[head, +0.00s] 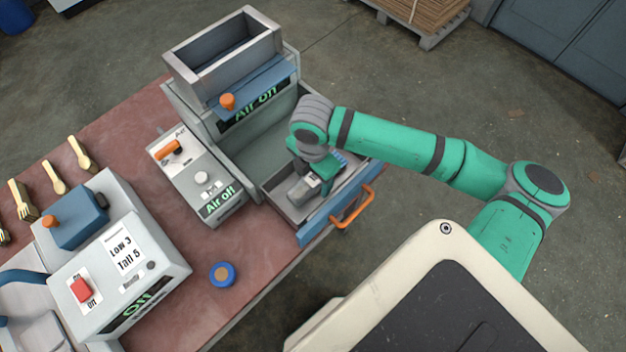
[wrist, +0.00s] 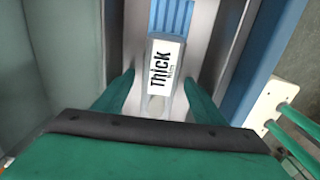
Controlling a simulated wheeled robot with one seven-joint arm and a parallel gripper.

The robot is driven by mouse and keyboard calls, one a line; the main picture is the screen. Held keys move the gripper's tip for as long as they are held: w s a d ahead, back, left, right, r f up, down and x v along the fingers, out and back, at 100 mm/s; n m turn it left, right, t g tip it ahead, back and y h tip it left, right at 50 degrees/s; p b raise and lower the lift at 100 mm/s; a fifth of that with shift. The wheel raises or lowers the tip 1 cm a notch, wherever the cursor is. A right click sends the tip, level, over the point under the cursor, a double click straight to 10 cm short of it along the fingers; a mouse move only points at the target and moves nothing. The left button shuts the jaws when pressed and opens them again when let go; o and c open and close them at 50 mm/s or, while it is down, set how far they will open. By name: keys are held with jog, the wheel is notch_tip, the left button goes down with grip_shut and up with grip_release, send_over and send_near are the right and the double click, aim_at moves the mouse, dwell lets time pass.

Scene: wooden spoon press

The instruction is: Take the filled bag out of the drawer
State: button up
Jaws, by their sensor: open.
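The drawer (head: 276,205) is pulled out, with a blue front and an orange handle (head: 352,207). My gripper (wrist: 159,84) is down at the drawer, its two green fingers apart. Between and just beyond the fingertips lies the bag, with a white label (wrist: 165,65) reading "Thick" and a blue ribbed part (wrist: 172,15) beyond it. There is a visible gap on at least the right side of the label; contact with the fingers cannot be told. In the head view, my wrist (head: 313,150) hides much of the drawer's inside, including most of the bag.
The drawer belongs to a grey machine (head: 225,60) with a hopper and a sign reading "Air off". A control box (head: 195,175) stands left of it. A blue round item (head: 222,274) lies on the reddish table (head: 190,300). Wooden cutlery (head: 55,178) and another machine (head: 125,250) are further left.

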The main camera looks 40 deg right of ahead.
jog(key=c, duration=1.1)
jog(key=shift+r, duration=0.15)
